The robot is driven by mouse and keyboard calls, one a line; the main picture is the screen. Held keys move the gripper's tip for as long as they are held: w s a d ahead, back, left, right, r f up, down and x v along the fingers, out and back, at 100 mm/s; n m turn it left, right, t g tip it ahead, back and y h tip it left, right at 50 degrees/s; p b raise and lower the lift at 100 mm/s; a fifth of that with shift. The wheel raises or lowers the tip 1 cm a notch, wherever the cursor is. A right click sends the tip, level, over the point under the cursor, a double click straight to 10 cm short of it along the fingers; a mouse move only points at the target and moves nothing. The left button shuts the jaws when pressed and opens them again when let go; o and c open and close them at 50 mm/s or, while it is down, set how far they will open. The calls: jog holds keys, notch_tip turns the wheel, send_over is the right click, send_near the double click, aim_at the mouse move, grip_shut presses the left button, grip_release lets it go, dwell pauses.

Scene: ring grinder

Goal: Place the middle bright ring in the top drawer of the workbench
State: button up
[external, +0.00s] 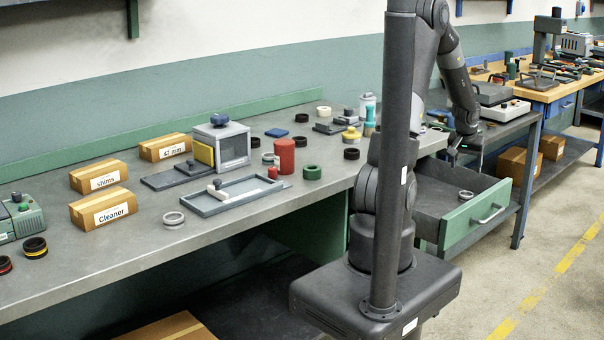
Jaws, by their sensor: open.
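The green-fronted top drawer (475,220) of the workbench (120,262) is pulled open at the right end. A small bright ring (465,195) lies flat inside it, near the front panel. My gripper (464,163) is above the back part of the drawer, below the bent arm. Its fingers are dark and small here. It is open and apart from the ring. Another bright ring (174,218) lies on the bench top at the left front. A small light ring (267,157) sits near the grey box. Which one is the middle size cannot be told for certain.
A shallow grey tray (233,195), a red cylinder (285,156), a green ring (312,172), several dark rings and labelled boxes (103,209) stand on the bench. A second bench (548,92) with tools stands at the back right. The floor before the drawer is clear.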

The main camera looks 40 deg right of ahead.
jog(key=w+a+r+n+t, duration=0.1)
jog(key=w+a+r+n, duration=0.1)
jog(key=w+a+r, duration=0.4)
jog(key=w+a+r+n+t, duration=0.1)
jog(key=w+a+r, duration=0.3)
jog(key=w, duration=0.5)
jog(key=w+a+r+n+t+y, duration=0.1)
jog(key=w+a+r+n, duration=0.2)
jog(key=a, duration=0.5)
jog(key=w+a+r+n+y, duration=0.1)
jog(key=w+a+r, duration=0.25)
jog(key=a, duration=0.35)
jog(key=a+r+n+t+y, duration=0.1)
jog(key=a+r+n, duration=0.1)
jog(key=a, duration=0.7)
jog(key=a+r+n, duration=0.2)
jog(key=a+r, duration=0.1)
jog(key=a, duration=0.7)
jog(key=s+a+r+n+y, duration=0.1)
jog(key=s+a+n, duration=0.2)
jog(key=s+a, duration=0.4)
jog(key=a, duration=0.4)
jog(key=shift+s+r+n, duration=0.2)
jog(key=shift+s+n, duration=0.05)
jog(key=shift+n, duration=0.05)
